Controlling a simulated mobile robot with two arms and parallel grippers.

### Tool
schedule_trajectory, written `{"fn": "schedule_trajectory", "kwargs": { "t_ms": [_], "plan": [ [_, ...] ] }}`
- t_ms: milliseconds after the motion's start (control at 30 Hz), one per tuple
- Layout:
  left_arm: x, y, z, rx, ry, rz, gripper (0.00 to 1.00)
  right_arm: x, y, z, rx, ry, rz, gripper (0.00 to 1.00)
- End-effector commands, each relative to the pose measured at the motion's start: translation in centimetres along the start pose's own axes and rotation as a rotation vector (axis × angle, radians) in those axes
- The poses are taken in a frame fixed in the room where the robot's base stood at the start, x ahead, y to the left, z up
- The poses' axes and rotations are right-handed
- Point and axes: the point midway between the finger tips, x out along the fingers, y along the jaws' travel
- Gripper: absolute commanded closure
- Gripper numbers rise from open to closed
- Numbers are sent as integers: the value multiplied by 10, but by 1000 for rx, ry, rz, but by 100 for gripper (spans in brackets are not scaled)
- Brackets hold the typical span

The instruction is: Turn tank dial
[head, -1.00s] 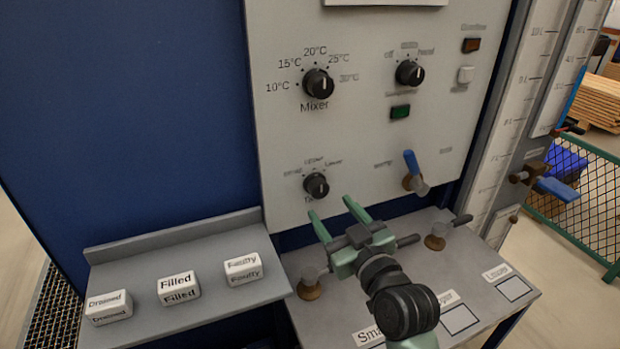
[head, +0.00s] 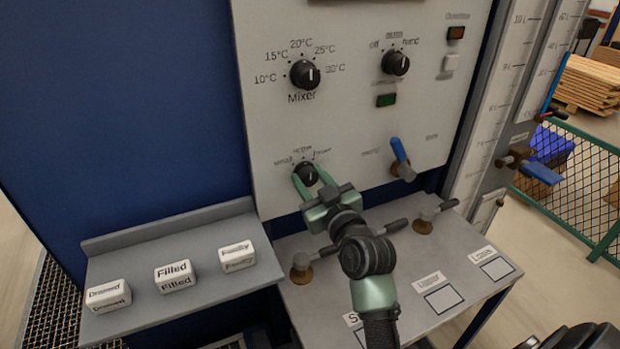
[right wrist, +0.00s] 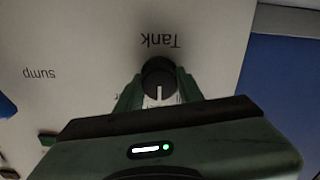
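The tank dial (head: 307,174) is a small black knob with a white pointer mark, low on the grey panel. Position labels arc above it; the mark points roughly upward. In the right wrist view the dial (right wrist: 158,80) shows upside down beside the word "Tank". My right gripper (head: 309,181) has its green fingers on either side of the dial. In the right wrist view the fingers (right wrist: 158,90) look spread around the knob; I cannot tell whether they touch it. The gripper partly hides the dial's lower part in the head view. My left gripper is not in view.
The mixer dial (head: 305,75) and another selector knob (head: 395,62) sit higher up. A blue-handled valve (head: 401,158) is right of the tank dial. A shelf (head: 205,300) with labelled blocks is at lower left. Valve handles (head: 424,222) stand above the lower bench (head: 400,267).

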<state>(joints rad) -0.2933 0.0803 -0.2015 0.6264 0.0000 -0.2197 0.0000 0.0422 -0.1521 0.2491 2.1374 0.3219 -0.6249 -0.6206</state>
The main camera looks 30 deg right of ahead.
Motion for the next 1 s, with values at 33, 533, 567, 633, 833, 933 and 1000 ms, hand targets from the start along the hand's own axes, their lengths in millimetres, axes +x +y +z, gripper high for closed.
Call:
{"fn": "schedule_trajectory", "kwargs": {
  "t_ms": [33,533,567,633,833,933,1000],
  "plan": [
    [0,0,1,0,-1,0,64,0,0,0,0,0,0,82],
    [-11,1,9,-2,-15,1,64,0,0,-2,93,-1,-1,100],
    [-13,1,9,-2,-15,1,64,0,0,-2,112,-2,-1,100],
    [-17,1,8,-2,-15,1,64,0,1,-2,159,-2,-1,100],
    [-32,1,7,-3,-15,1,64,0,1,-3,328,-3,-1,100],
    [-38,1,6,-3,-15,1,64,0,1,-3,416,-2,-1,100],
    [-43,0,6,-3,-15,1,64,0,1,-3,473,-2,0,100]
  ]
}}
